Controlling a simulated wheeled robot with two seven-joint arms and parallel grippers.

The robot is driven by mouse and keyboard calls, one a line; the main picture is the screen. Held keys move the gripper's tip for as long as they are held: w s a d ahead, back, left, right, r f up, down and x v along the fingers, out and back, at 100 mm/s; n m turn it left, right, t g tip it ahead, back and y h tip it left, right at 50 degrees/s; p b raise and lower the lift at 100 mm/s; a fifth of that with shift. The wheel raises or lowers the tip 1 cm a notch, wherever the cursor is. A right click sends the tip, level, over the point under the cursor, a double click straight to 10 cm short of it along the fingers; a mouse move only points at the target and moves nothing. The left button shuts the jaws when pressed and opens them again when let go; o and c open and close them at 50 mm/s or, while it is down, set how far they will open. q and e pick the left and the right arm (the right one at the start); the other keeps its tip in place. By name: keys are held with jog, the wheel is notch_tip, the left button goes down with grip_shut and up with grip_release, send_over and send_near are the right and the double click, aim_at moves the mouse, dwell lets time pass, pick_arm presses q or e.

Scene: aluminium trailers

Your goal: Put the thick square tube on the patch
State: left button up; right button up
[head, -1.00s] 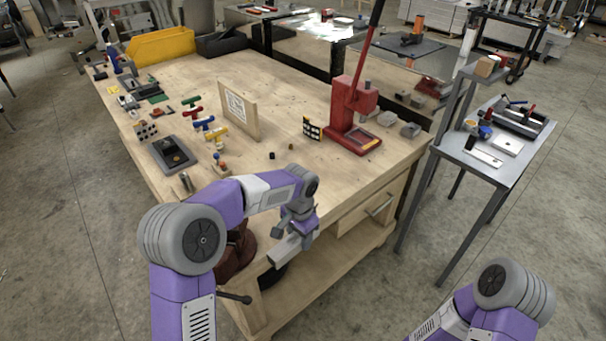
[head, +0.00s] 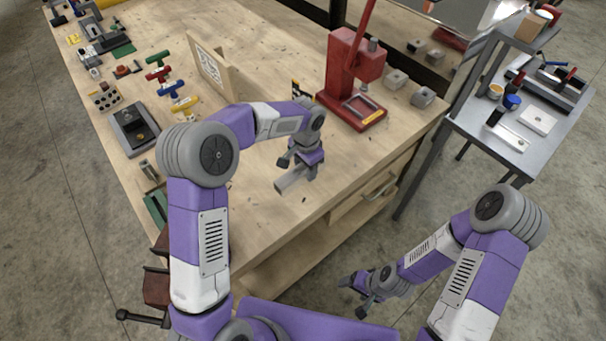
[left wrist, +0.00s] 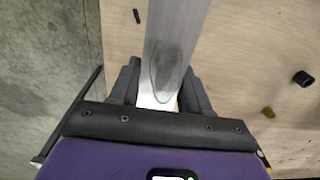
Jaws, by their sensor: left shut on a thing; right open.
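My left gripper (head: 299,163) is shut on the thick square tube (head: 290,182), a grey metal bar, over the near part of the wooden workbench (head: 265,215). In the left wrist view the tube (left wrist: 178,25) runs from between the two fingers (left wrist: 160,92) towards the top edge, with a dark oval mark on its face. Whether it touches the bench I cannot tell. My right gripper (head: 361,291) is open and empty, low over the floor beside the bench. I cannot make out for certain which marking is the patch.
A red press (head: 352,80) stands at the bench's right side. A grey side table (head: 485,130) stands at right.

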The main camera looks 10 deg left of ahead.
aim_at(305, 184)
pick_arm(q)
jog(key=shift+w+f+b, duration=0.15)
jog(key=shift+f+b, duration=0.15)
jog(key=shift+f, duration=2.4)
jog(key=shift+f, duration=0.1)
jog(key=o, duration=1.1)
jog(key=shift+o, duration=0.2)
jog(key=shift+r, duration=0.2)
notch_tip(305, 184, up, 12)
jog(key=shift+f+p, duration=0.1)
jog(key=shift+p, duration=0.7)
